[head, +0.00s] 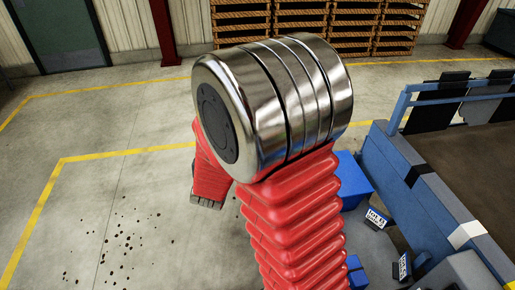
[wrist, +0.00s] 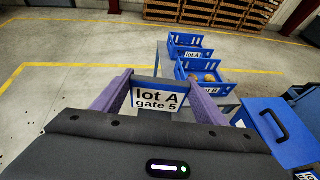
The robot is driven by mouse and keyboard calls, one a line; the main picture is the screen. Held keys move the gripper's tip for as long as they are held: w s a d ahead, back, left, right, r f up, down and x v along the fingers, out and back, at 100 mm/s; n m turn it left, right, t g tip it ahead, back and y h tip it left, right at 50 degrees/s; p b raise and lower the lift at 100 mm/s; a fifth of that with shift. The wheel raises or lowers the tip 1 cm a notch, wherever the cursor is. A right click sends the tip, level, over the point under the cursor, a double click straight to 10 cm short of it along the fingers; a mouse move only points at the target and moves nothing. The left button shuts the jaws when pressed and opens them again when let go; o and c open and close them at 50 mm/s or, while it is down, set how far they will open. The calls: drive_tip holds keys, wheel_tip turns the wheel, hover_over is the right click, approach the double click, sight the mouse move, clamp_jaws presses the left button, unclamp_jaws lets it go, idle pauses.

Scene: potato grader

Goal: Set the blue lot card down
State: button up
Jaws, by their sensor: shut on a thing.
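The blue lot card (wrist: 159,98) shows in the wrist view as a white plate with a blue edge, reading "lot A gate 5". My gripper (wrist: 160,82) has its two purple fingers on either side of the card and is shut on it. The card is held upright with its print facing the wrist camera. In the head view my red arm and its metal joint hide the card, and my fingers cannot be made out.
In the wrist view, a blue crate labelled lot A (wrist: 190,54) stands behind another blue crate (wrist: 222,88) holding potatoes. A blue lidded box (wrist: 262,112) is at right. In the head view, a blue-sided machine (head: 395,165) stands right; open floor (head: 110,200) lies left.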

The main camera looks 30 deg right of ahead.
drive_tip(key=a+r+n+t+y, duration=0.1)
drive_tip(key=a+n+y, duration=0.2)
drive_tip(key=a, duration=0.9)
drive_tip(key=shift+a+r+t, duration=0.25)
drive_tip(key=shift+a+t, duration=0.05)
drive_tip(key=shift+a, duration=0.1)
